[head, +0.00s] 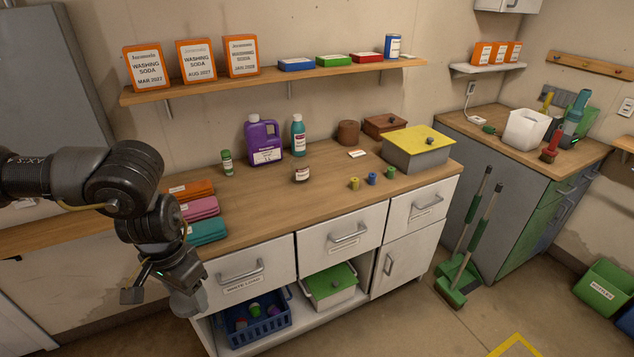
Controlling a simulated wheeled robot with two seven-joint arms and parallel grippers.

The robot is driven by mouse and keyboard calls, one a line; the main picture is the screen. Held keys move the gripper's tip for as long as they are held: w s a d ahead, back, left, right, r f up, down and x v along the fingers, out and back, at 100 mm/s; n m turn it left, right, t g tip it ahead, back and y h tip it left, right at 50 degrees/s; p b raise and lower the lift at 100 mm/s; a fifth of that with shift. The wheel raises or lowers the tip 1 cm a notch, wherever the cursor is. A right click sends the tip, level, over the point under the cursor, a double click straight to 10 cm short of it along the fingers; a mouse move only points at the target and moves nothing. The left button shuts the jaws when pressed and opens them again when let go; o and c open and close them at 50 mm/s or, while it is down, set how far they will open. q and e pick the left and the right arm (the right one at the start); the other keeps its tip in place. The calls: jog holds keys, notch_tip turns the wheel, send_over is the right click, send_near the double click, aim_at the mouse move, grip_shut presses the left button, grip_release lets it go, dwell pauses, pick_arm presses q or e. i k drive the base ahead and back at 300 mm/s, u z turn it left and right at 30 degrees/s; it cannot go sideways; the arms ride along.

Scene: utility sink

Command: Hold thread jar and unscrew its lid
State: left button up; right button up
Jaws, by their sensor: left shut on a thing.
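My left gripper (168,282) is at the lower left, in front of the white cabinet and below the counter top. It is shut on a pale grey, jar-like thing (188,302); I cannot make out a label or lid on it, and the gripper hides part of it. A small jar with a dark lid and a pale label (302,173) stands upright on the counter, apart from the gripper. I cannot tell from a label which of these is the thread jar. My right gripper is not in view.
The wooden counter (260,210) holds folded cloths (201,208), a purple jug (263,142), a teal bottle (298,136), small spools (372,178) and a grey box with a yellow lid (418,150). A blue basket (256,330) sits on the low shelf. Counter space in front of the jug is clear.

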aim_at(299, 162)
jog(key=z, duration=0.95)
jog(key=i, duration=0.9)
jog(key=z, duration=0.6)
jog(key=i, duration=0.9)
jog(key=u, duration=0.9)
jog(key=i, duration=0.9)
jog(key=u, duration=0.9)
